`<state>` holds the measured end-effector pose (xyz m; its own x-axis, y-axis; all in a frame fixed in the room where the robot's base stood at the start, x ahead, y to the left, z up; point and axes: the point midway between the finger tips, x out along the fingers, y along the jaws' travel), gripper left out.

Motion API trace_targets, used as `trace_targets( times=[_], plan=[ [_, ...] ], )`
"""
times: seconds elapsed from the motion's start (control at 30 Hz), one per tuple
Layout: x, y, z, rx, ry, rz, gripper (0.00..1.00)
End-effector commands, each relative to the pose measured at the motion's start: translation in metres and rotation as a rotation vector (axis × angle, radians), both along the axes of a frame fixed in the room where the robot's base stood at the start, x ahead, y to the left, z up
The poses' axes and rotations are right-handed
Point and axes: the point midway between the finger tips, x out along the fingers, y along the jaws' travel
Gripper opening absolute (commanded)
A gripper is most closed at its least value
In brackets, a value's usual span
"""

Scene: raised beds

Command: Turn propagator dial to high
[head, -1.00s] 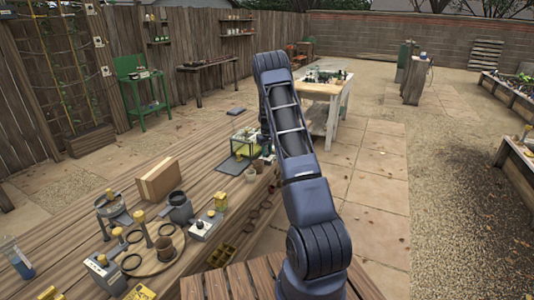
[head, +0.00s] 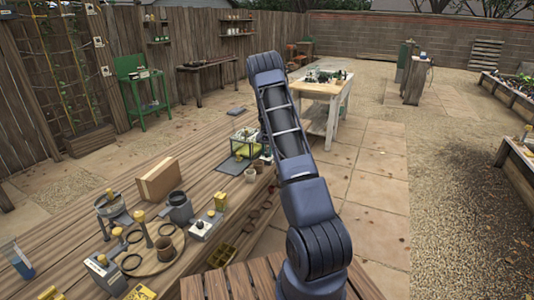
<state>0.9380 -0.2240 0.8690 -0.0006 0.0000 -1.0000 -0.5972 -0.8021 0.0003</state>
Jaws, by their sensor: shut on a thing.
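The propagator (head: 244,142) looks like a small clear-sided box with a yellow-green base, on the wooden deck beyond the pots. My arm rises in the middle of the head view and bends down on its far side. My gripper (head: 267,155) shows only as a small dark shape at the right side of the propagator, partly behind my arm. It is shut, at the propagator's side where the dial would be. The dial is too small and covered to make out, so its setting cannot be read.
A dark mat (head: 235,163) and small pots (head: 250,174) lie close to the propagator. A white-legged table (head: 327,92) stands behind my arm.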

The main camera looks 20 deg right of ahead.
Motion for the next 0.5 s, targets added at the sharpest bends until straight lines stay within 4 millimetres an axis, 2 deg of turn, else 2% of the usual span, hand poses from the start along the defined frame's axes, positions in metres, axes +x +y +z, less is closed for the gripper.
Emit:
trace_targets(
  times=[0.5],
  plan=[
    [0.0007,0.0001,0.0006,-0.001,-0.002,-0.489,0.04]
  ],
)
